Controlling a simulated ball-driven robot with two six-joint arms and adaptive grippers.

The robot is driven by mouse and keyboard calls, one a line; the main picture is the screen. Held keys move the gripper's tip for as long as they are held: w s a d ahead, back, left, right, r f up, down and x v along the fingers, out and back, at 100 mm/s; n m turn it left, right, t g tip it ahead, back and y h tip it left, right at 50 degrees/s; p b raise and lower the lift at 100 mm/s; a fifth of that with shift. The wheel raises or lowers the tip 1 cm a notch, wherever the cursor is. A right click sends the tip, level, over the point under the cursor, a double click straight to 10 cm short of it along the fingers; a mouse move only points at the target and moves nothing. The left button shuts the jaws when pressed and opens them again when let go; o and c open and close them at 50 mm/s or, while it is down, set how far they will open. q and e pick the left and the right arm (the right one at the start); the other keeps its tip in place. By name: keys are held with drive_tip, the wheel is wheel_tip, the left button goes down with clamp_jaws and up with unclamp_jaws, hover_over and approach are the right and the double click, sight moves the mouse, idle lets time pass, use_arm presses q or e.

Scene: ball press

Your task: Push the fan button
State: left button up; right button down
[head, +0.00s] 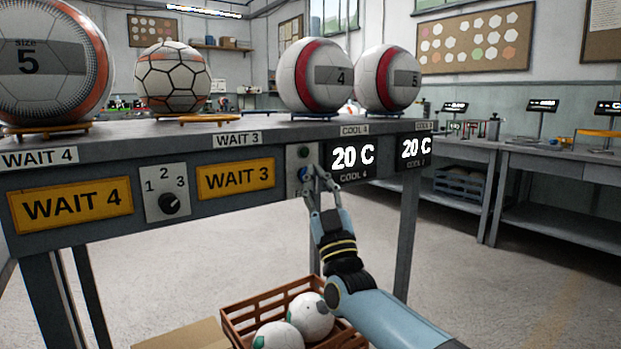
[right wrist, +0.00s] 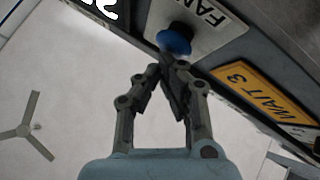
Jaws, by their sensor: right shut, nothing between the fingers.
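The blue fan button (head: 303,173) sits on a small light plate (head: 293,158) on the front face of the bench, below a dark green round knob or button (head: 304,151). In the right wrist view, the blue button (right wrist: 175,40) stands out from a plate lettered "FAN" (right wrist: 207,17), partly cut off. My right gripper (head: 314,172) is shut and empty, its fingertips just in front of the button's right side. In the right wrist view, the fingertips (right wrist: 164,66) are right by the button; I cannot tell if they touch it. My left gripper is not in view.
A dark "20 C" display (head: 352,157) is right of the plate; a yellow "WAIT 3" sign (head: 236,179) and a selector dial (head: 169,204) are left. Several balls stand on the bench top (head: 110,133). A brown crate (head: 240,324) with balls is below the arm.

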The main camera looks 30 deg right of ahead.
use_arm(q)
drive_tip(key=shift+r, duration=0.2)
use_arm(e)
drive_tip(key=shift+s, duration=0.25)
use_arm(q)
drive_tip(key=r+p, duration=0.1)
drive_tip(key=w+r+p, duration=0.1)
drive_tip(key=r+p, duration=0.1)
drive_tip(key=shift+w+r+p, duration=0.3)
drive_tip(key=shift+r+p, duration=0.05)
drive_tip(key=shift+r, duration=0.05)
use_arm(e)
drive_tip(key=s, duration=0.6)
drive_tip(key=shift+d, duration=0.25)
